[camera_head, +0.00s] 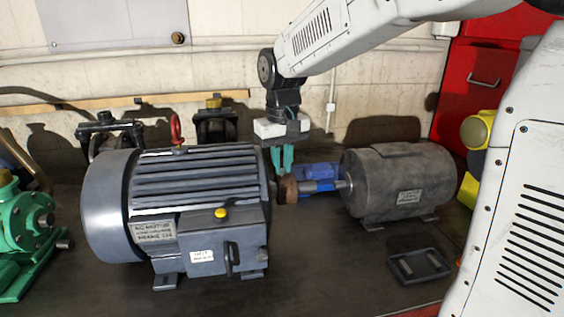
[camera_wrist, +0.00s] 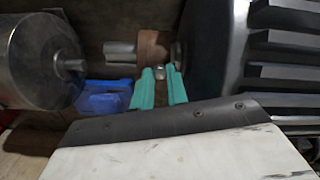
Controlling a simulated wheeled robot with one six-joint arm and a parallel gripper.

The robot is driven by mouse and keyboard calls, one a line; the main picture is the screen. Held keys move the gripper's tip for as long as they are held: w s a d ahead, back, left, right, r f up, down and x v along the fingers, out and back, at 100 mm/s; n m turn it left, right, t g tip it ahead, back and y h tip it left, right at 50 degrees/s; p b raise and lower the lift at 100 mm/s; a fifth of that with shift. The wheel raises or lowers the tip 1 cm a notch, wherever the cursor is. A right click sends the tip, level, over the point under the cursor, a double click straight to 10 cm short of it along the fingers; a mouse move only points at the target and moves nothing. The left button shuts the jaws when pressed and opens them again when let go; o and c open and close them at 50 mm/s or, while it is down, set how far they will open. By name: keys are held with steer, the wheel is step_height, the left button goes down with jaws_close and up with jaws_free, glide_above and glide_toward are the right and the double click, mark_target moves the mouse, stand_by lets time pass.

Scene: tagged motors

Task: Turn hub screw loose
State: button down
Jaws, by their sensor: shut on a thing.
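The hub (camera_head: 288,189) is a rusty brown ring on the shaft between two motors; it also shows in the wrist view (camera_wrist: 153,47). The hub screw (camera_wrist: 159,73) is a small bright metal head at the hub's edge, between my teal fingertips. My gripper (camera_head: 282,168) points down from above the hub, and its fingers (camera_wrist: 160,74) are closed on the screw from both sides. In the head view the fingers hide the screw. How far the screw is turned cannot be seen.
A large finned blue-grey motor (camera_head: 195,205) stands left of the hub, and a smaller grey motor (camera_head: 398,182) stands right. A blue object (camera_head: 318,172) lies behind the shaft. A green pump (camera_head: 25,228) is far left. A black tray (camera_head: 419,265) lies at front right.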

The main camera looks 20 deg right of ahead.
steer(key=n, duration=0.4)
steer(key=shift+f+n, duration=0.2)
steer(key=shift+n, duration=0.1)
steer(key=n, duration=0.3)
steer(key=shift+n, duration=0.3)
steer(key=n, duration=0.3)
steer(key=shift+s+n, duration=0.1)
steer(key=shift+n, duration=2)
steer(key=c, duration=1.4)
jaws_free()
steer(key=shift+r, duration=0.1)
